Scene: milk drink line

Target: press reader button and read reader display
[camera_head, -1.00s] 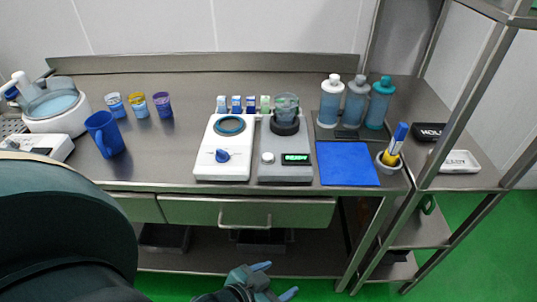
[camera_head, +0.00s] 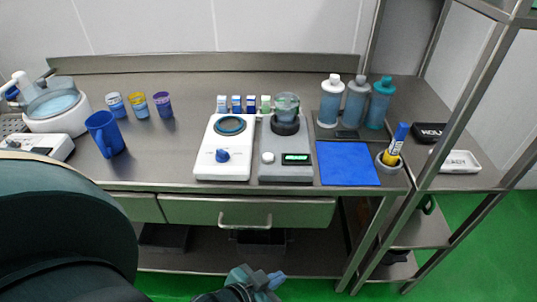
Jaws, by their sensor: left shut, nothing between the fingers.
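The reader is a grey box (camera_head: 285,174) on the steel counter, right of a white device. It has a round white button (camera_head: 267,157) at its front left. Its small dark display (camera_head: 297,158) is lit with greenish characters, too small to read. A clear greenish cup (camera_head: 287,106) sits on the reader's dark round top. My left gripper (camera_head: 277,281) is at the bottom of the view, shut and empty, in front of the counter and well below the reader. It does not touch the reader or its button. My right gripper is not in view.
The white device (camera_head: 222,172) with a blue knob stands left of the reader, with several small vials (camera_head: 237,104) behind. A blue mat (camera_head: 347,163) and bottles (camera_head: 356,103) lie to the right. A blue mug (camera_head: 104,134) is left. A drawer handle (camera_head: 245,222) sticks out below.

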